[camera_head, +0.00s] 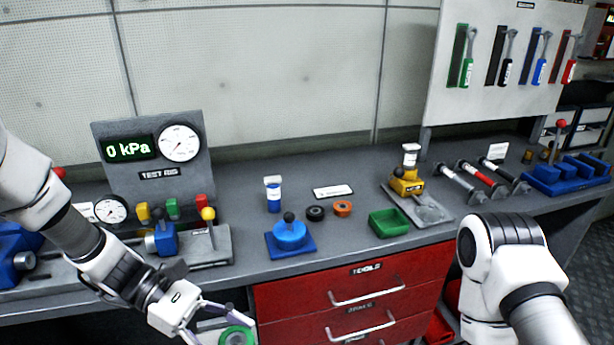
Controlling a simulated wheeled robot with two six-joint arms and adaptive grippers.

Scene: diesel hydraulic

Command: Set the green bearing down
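The green bearing (237,337), a ring with a pale centre, is at the bottom edge of the head view, partly cut off. My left gripper (222,329) has its fingers on either side of it and appears to hold it, in front of the bench's front edge. The lower fingertip is cut off by the frame, so the full contact is hidden. My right arm enters at the lower right, and its gripper is out of view. A black ring (315,213) and an orange ring (343,209) lie on the grey bench (355,246).
A green tray (389,223) is near the front edge, right of the blue fixture (290,236). A blue-labelled bottle (273,194) stands behind. The test rig (152,156) is left, a yellow device (406,181) right. Red drawers (350,291) are below. Clear bench lies around the rings.

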